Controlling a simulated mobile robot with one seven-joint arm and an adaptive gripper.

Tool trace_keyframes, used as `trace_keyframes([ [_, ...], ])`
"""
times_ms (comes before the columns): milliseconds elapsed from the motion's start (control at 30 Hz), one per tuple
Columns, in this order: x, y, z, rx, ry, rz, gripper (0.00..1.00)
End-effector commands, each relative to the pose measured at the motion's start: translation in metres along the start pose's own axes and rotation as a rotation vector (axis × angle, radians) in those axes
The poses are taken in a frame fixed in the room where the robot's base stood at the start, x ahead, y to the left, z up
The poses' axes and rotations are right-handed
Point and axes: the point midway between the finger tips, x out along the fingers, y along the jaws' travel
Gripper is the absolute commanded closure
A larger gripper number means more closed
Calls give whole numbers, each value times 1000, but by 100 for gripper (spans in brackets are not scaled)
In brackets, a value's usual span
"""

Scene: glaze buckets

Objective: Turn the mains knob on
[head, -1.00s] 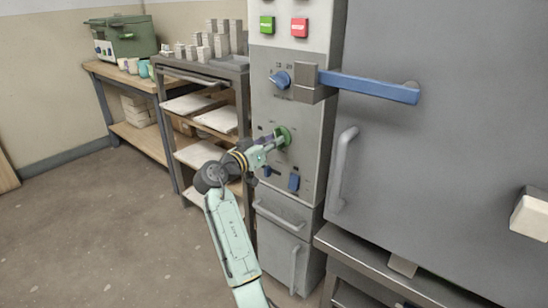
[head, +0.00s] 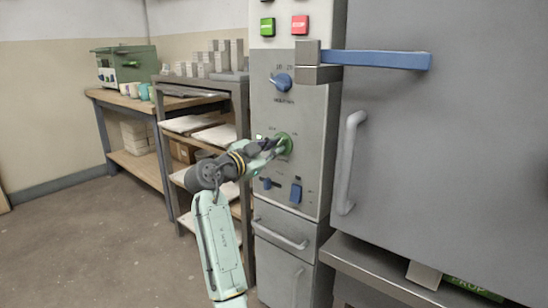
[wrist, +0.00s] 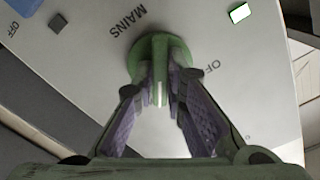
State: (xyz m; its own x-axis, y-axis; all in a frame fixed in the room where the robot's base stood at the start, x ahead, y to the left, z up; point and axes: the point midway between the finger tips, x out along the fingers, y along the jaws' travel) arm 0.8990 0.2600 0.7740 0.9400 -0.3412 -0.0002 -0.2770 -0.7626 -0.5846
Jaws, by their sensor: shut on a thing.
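A white mark shows on the end of the grip, which points down the picture. OFF lettering is right of the knob. The fingers hide part of the knob.
Blue switches (head: 296,192) sit below. A blue lever (head: 385,60) juts across the large grey door (head: 450,150) at right. A shelf rack (head: 200,90) stands left.

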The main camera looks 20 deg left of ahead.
Motion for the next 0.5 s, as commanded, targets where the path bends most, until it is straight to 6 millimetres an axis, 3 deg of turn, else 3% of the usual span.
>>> trace_keyframes([
  [500, 0, 0, 0, 173, 0, 1, 100],
])
